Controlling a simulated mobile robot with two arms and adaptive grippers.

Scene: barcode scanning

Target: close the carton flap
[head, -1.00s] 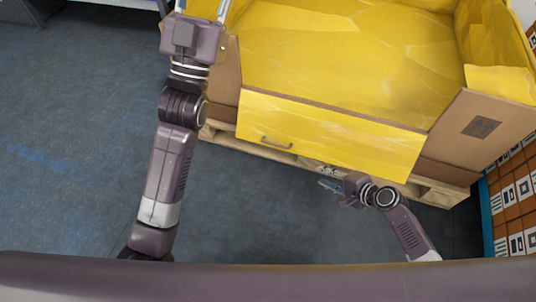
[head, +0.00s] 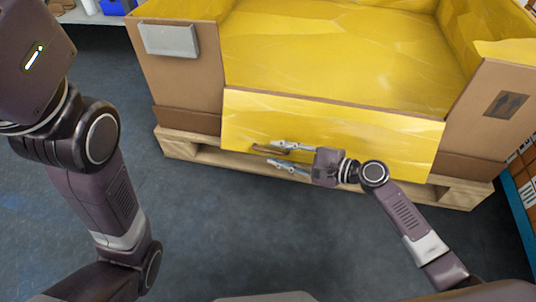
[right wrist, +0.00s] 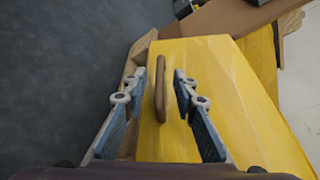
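The carton (head: 180,75) is a large brown box with a yellow lining, open at the top. Its front flap (head: 345,128) hangs folded down over the front, yellow side outward. A small brown handle (head: 258,149) sits on the flap's lower left and also shows in the right wrist view (right wrist: 160,90). My right gripper (head: 271,155) is open at the handle. In the right wrist view its fingers (right wrist: 157,88) stand on either side of the handle with gaps. The fingers of my left gripper are out of view; only its arm shows at the left.
The carton stands on a wooden pallet (head: 180,146) that sticks out below the flap. A grey plate (head: 169,40) is on the left front panel. Stacked orange-brown boxes (head: 524,165) stand at the right. The dark floor (head: 225,225) in front is clear.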

